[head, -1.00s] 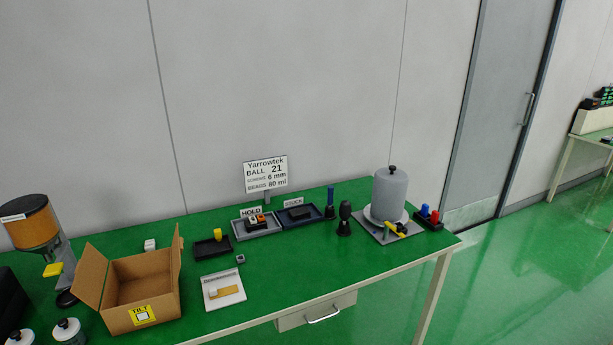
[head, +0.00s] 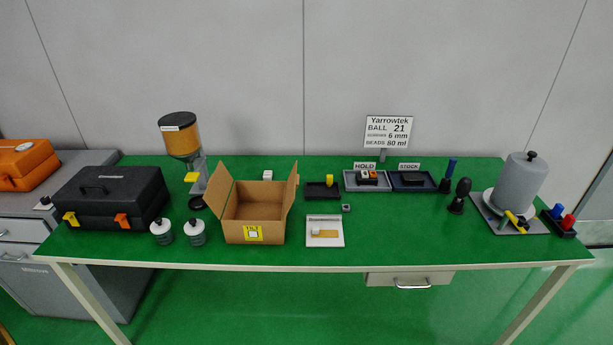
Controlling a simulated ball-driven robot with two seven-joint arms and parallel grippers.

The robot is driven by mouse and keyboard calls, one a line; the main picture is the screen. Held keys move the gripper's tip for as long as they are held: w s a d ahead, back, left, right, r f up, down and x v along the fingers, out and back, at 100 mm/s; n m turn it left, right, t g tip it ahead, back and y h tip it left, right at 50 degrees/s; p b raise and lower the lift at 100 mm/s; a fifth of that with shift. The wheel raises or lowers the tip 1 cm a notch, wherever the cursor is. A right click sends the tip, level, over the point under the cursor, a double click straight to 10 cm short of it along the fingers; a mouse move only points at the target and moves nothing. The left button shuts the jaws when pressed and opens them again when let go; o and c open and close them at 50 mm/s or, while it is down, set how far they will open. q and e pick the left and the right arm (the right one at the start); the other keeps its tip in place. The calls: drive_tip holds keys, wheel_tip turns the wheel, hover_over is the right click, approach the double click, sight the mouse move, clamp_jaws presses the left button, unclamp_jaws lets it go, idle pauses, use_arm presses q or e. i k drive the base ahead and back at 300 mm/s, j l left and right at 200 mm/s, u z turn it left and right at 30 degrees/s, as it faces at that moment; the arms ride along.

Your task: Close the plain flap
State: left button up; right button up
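An open cardboard box (head: 272,207) stands on the green table, left of the middle. Its left flap (head: 220,186) and right flap (head: 291,190) stand up and lean outward. A yellow label (head: 247,233) with a white square is on the box's front face. I cannot tell from here which flap is the plain one; the visible faces of both side flaps look bare. The box looks empty inside. Neither of my grippers shows in the head view.
A black toolbox (head: 108,197), two small jars (head: 195,232) and an amber-filled dispenser (head: 180,138) stand left of the box. A white card (head: 324,236) and small trays (head: 368,186) lie to its right. A grey cylinder (head: 520,181) stands at the right end.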

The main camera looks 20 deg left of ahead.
sight(292, 182)
drive_tip(key=l+u, duration=0.1)
drive_tip(key=u, duration=0.3)
drive_tip(key=l+u, duration=0.15)
drive_tip(key=u, duration=0.25)
drive_tip(key=l+u, duration=0.15)
drive_tip(key=u, duration=0.2)
drive_tip(key=l+u, duration=0.2)
drive_tip(key=l, duration=0.25)
drive_tip(key=k+l+u, duration=0.1)
drive_tip(key=l+u, duration=0.15)
drive_tip(key=l, duration=0.2)
drive_tip(key=k+l+u, duration=0.2)
drive_tip(key=l, duration=0.65)
